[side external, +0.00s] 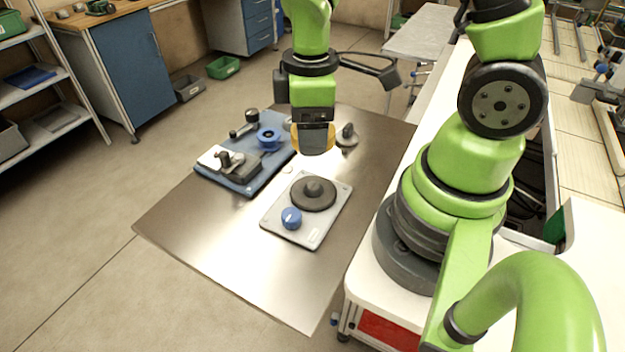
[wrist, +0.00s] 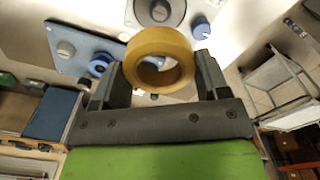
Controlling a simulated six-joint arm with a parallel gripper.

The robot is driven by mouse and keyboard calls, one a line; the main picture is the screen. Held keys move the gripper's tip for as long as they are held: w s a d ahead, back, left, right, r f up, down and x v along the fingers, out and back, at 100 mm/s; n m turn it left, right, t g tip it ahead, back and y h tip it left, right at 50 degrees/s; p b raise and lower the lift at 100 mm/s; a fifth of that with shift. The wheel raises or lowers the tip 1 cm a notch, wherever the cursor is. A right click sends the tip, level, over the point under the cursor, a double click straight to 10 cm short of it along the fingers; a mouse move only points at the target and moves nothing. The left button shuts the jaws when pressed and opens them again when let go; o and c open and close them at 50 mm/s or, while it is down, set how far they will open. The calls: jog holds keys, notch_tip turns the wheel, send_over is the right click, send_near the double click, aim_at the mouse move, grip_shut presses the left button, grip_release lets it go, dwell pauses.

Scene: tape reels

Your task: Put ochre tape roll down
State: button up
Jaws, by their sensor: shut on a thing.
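My gripper (wrist: 160,88) is shut on the ochre tape roll (wrist: 157,41), which sits between its two dark fingers in the wrist view. In the side external view, the gripper (side external: 314,140) hangs above the far part of the metal table, and the ochre roll (side external: 329,138) shows only in part around the dark fingers. The roll is held above the table, apart from the devices. A grey base plate (side external: 330,218) with a dark round spindle disc (side external: 313,192) and a blue knob (side external: 291,217) stands nearer the camera.
A blue base (side external: 250,183) with a grey and white device and a blue reel (side external: 268,137) lies to the left. A small grey disc with a peg (side external: 346,138) sits just right of my gripper. The table's (side external: 220,253) near left part is bare.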

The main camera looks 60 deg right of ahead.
aim_at(311, 185)
jog(key=shift+f, duration=4.4)
jog(key=shift+f, duration=0.2)
jog(key=shift+f, duration=0.35)
jog(key=o, duration=0.9)
